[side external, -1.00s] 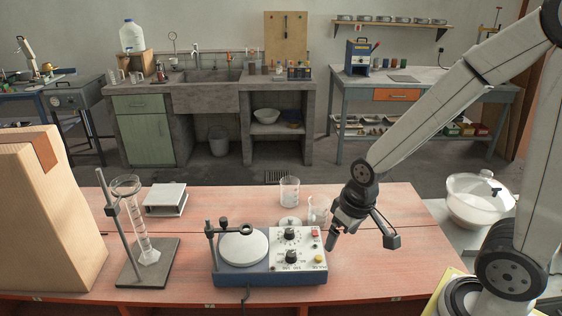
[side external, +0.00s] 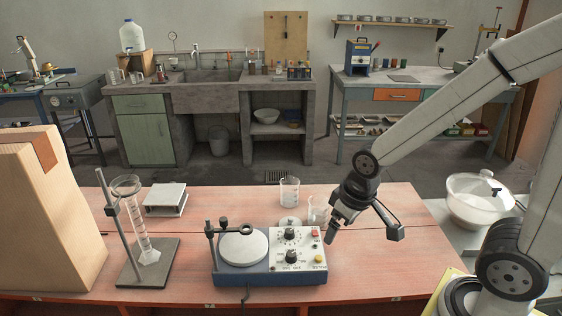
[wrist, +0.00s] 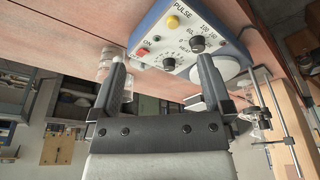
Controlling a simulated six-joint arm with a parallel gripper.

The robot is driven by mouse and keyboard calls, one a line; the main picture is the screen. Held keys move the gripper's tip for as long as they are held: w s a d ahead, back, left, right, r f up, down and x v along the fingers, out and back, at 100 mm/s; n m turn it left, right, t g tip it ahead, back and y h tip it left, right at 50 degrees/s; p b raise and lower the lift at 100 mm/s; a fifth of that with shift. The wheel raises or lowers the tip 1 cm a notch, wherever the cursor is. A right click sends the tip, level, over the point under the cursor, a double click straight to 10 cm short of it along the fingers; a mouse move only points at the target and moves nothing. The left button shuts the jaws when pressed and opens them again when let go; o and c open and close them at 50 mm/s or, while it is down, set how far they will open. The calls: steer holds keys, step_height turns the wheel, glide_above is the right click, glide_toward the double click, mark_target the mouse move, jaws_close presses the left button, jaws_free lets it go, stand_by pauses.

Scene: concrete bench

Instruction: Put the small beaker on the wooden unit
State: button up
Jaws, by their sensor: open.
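Two clear glass beakers stand on the reddish bench: one (side external: 289,190) behind the white-topped instrument, the other (side external: 317,208) nearer, beside my gripper. They look alike in size, so I cannot tell which is the small beaker. My gripper (side external: 363,237) is open and empty, just right of the nearer beaker, fingers spread above the bench. In the wrist view my gripper (wrist: 163,62) has nothing between its fingers; glass (wrist: 105,62) shows by the left finger, which partly hides it. The wooden unit may be the tan box (side external: 45,210) at the left; I cannot be sure.
A blue and white stirrer-like instrument (side external: 268,254) with knobs lies left of my gripper. A grey-white box (side external: 165,199) lies behind. The bench (side external: 385,268) is clear at the front right.

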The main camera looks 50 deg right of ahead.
steer(key=w+d+r+m+t+y, duration=0.1)
steer(key=w+d+m+t+y, duration=0.25)
steer(key=d+m, duration=0.45)
steer(key=w+d+r+m+t+y, duration=0.15)
steer(key=d+m+t, duration=0.3)
steer(key=m, duration=0.75)
steer(key=w+d+m+t+y, duration=0.3)
steer(key=d+m+t+y, duration=0.15)
steer(key=m, duration=0.55)
glide_toward(318, 212)
steer(key=w, duration=0.1)
steer(key=w+d, duration=0.1)
steer(key=w, duration=0.1)
steer(key=shift+w+d+r+t+h, duration=0.1)
steer(key=shift+w+r+t+h, duration=0.1)
steer(key=shift+r+t+h, duration=0.05)
steer(key=shift+x, duration=1.35)
